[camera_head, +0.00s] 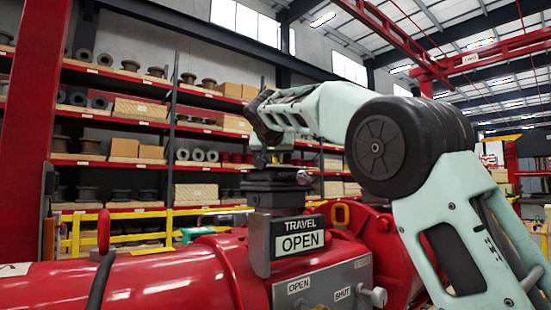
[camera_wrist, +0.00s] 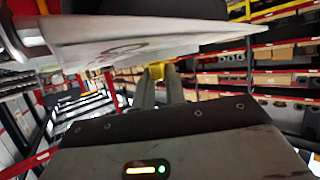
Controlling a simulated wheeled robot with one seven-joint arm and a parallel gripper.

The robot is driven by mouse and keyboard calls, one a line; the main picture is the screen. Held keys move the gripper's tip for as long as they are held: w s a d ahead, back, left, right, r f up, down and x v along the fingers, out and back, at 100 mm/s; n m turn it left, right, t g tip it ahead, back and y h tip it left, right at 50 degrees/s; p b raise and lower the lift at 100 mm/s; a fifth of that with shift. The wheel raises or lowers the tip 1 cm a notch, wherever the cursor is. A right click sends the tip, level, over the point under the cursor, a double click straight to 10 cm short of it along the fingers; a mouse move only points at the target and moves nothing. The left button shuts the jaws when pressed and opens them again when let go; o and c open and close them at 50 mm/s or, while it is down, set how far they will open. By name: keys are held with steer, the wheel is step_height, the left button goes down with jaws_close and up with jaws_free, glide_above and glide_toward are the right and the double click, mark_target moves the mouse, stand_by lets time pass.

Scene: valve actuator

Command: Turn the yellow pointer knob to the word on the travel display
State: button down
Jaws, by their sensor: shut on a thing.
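The travel display (camera_head: 299,240) faces me in the head view and reads OPEN in its window.
The red valve actuator body (camera_head: 150,285) fills the lower left. A grey plate (camera_head: 320,283) below the display carries OPEN and SHUT labels and a metal knob (camera_head: 374,297). A pale slab (camera_wrist: 130,45) lies close across the wrist view's top. Loaded shelves (camera_head: 120,130) stand behind.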

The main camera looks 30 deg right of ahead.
steer(key=c, duration=1.4)
jaws_free()
steer(key=shift+c, duration=0.2)
steer(key=shift+a, duration=0.1)
steer(key=b+v, duration=0.5)
steer(key=v, duration=1.2)
steer(key=shift+s, duration=0.2)
